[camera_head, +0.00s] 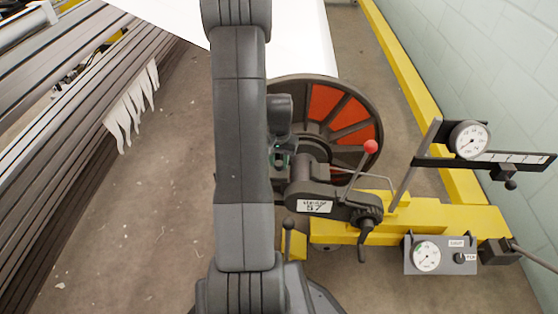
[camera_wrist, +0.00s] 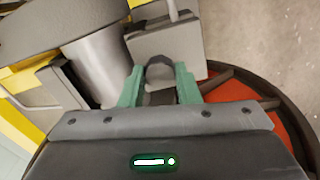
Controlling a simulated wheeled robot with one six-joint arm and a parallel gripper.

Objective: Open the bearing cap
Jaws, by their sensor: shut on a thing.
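My gripper (camera_wrist: 159,80) has its two green fingers on either side of a dark grey rounded tab (camera_wrist: 159,68) and is shut on it. The tab sits against a grey block (camera_wrist: 168,42), which looks like the bearing cap, beside a pale grey cylinder (camera_wrist: 101,66). In the head view my gripper (camera_head: 279,158) is at the hub side of the large wheel, just left of the grey bearing housing (camera_head: 308,172). My arm and gripper hide most of the cap there, so I cannot tell whether it is lifted.
The dark wheel with red panels (camera_head: 325,104) stands behind. A red-knobbed lever (camera_head: 370,147) rises right of the housing. A yellow beam (camera_head: 425,216) carries a gauge box (camera_head: 440,254); another dial (camera_head: 468,140) stands above. Open floor (camera_head: 130,225) lies left.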

